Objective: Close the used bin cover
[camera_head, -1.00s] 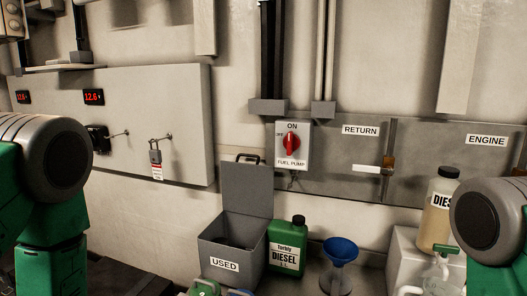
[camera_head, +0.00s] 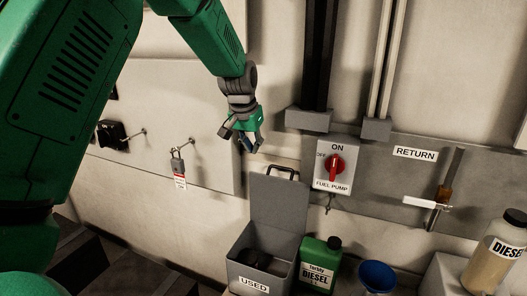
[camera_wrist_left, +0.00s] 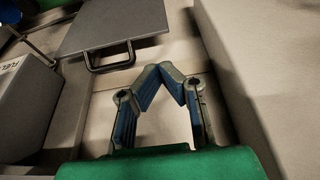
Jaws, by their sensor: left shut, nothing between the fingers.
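The used bin (camera_head: 262,272) is a grey box labelled USED, low in the head view. Its cover (camera_head: 279,205) stands raised upright at the back, with a dark handle (camera_head: 281,172) on its top edge. A dark round thing lies inside the bin. My left gripper (camera_head: 250,148) is above and left of the handle, apart from it, shut and empty. In the left wrist view the fingertips (camera_wrist_left: 174,70) meet, and the cover (camera_wrist_left: 112,22) with its handle (camera_wrist_left: 109,57) shows beyond them at the upper left. My right gripper is not in view.
A green diesel jug (camera_head: 319,262) stands right beside the bin, with a blue funnel (camera_head: 376,276) farther right. The fuel pump switch (camera_head: 335,165) is on the wall right of the handle. A padlock with a tag (camera_head: 178,168) hangs at left.

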